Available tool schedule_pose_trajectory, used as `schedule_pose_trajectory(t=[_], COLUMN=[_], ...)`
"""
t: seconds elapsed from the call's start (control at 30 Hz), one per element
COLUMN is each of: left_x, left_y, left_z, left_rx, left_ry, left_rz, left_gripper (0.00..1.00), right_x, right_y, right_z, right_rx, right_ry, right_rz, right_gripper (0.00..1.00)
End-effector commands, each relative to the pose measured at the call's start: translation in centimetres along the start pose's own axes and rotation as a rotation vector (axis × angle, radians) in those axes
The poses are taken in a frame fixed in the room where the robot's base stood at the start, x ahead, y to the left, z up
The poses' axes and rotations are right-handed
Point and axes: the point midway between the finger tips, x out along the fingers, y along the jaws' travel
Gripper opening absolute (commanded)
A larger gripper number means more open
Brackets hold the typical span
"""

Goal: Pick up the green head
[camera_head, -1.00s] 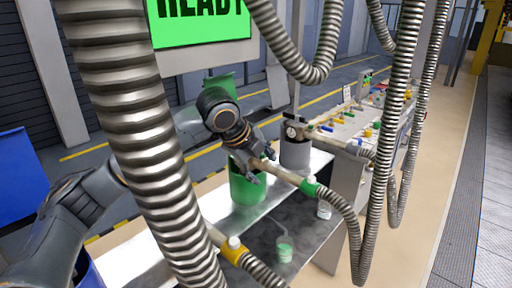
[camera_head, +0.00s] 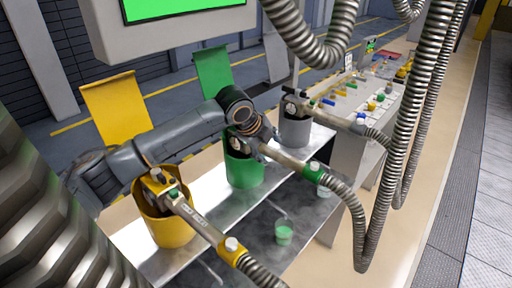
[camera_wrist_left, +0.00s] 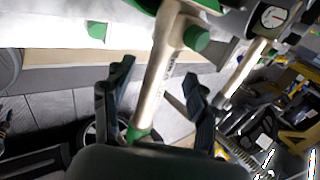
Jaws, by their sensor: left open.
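The green head is a beige tube with a green collar (camera_head: 314,172), joined to a ribbed metal hose. It sits at the green bucket (camera_head: 246,172) in the middle of the bench. My left gripper (camera_head: 257,138) is over the bucket, at the inner end of the tube, and hides part of it. In the left wrist view the gripper (camera_wrist_left: 158,72) is open. Its dark fingers stand on either side of the beige tube (camera_wrist_left: 162,75), with visible gaps. Contact cannot be told. The right gripper is not in view.
A yellow bucket (camera_head: 172,232) with a yellow head (camera_head: 208,232) stands at the front left, below my left arm. A grey bucket (camera_head: 295,130) with a gauge head is behind. Ribbed hoses hang at the right and front left. A small green cup (camera_head: 284,233) is on the bench.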

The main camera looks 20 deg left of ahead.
Motion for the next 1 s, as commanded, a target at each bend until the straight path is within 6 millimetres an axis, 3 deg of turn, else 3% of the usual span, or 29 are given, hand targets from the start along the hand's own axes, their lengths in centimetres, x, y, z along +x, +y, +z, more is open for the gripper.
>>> schedule_pose_trajectory(t=[0.07,0.17,0.33,0.57,0.87,1.0], left_x=[1.0,2.6,4.3,4.5,4.5,4.5], left_y=[-0.1,-0.1,-0.1,0.0,0.0,0.0], left_z=[0.2,0.5,0.5,0.5,0.5,0.5], left_rx=[-0.002,-0.001,0.001,0.001,0.001,0.001], left_ry=[0.0,0.0,0.0,0.0,0.0,-0.001], left_rz=[0.005,0.006,0.002,0.001,0.001,0.002], left_gripper=[0.58,0.58,0.58,0.58,0.0,0.0], right_x=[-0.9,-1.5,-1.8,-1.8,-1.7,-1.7], right_y=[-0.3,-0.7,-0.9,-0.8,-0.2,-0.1], right_z=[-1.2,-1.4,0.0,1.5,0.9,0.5], right_rx=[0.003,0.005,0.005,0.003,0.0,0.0], right_ry=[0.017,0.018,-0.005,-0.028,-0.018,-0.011], right_rz=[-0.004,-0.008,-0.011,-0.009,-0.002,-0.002], right_gripper=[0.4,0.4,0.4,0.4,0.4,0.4])
